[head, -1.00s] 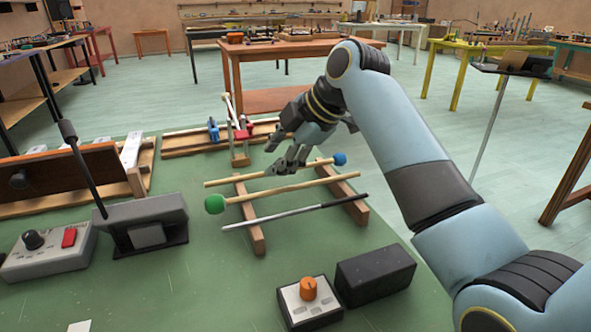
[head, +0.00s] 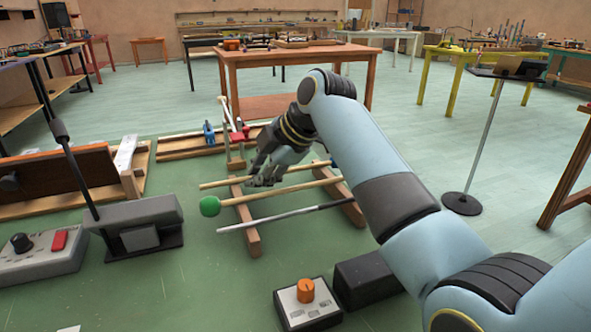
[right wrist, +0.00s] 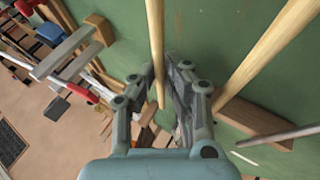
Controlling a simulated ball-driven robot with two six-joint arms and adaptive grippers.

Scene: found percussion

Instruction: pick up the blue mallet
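The blue mallet has a pale wooden handle (head: 216,183) and lies across a two-rail wooden rack (head: 250,238). Its blue head (head: 333,164) is mostly hidden behind my right arm in the head view. My right gripper (head: 262,180) is low at the middle of this handle. In the right wrist view, the handle (right wrist: 156,35) runs between the two fingers (right wrist: 161,66), which stand apart on either side of it. I cannot tell whether either finger touches it. My left gripper is in neither view.
A green-headed mallet (head: 210,206) and a metallic rod (head: 290,217) lie on the same rack, close on the near side. A black block (head: 368,279) and an orange-knob box (head: 306,304) stand in front. A grey stand base (head: 140,228) is at left.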

